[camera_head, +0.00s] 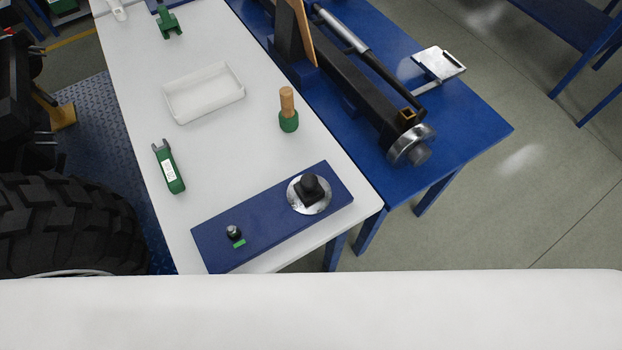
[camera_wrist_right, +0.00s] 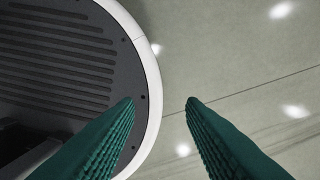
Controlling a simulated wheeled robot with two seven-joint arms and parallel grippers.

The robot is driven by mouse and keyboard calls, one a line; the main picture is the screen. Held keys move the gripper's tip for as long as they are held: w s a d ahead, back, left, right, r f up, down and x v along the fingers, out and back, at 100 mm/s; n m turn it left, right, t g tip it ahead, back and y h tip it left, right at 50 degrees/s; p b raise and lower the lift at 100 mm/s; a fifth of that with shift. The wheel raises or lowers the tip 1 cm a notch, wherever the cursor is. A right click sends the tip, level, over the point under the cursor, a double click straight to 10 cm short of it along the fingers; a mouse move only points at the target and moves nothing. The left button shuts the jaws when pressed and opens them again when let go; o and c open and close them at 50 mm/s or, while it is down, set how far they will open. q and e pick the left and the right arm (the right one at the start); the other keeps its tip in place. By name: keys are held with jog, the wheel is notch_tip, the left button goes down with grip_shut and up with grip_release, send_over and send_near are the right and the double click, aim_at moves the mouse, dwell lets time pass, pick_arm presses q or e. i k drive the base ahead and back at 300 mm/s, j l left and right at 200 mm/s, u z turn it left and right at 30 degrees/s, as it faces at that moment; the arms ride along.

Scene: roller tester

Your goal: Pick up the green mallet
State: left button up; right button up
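The green mallet (camera_head: 288,110) stands on the white table in the head view, right of the middle of the tabletop. Its green head (camera_head: 288,122) is down on the table and its tan wooden handle (camera_head: 287,100) points up. No gripper is near it in the head view. My right gripper (camera_wrist_right: 162,102) shows only in the right wrist view, with its two green ribbed fingers apart and nothing between them, above the floor beside my own base. My left gripper is not in view.
The white table (camera_head: 215,140) also holds a white tray (camera_head: 204,92), a green handheld device (camera_head: 168,167) and a blue panel with a black knob (camera_head: 270,215). A blue bench (camera_head: 468,130) with a roller assembly adjoins on the right. Clear tabletop surrounds the mallet.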

aim_at(289, 118)
jog(key=k+l, duration=0.2)
jog(key=l, duration=0.15)
jog(key=k+l+z, duration=0.1)
jog(key=l, duration=0.3)
jog(key=k+l, duration=0.25)
jog(key=l, duration=0.15)
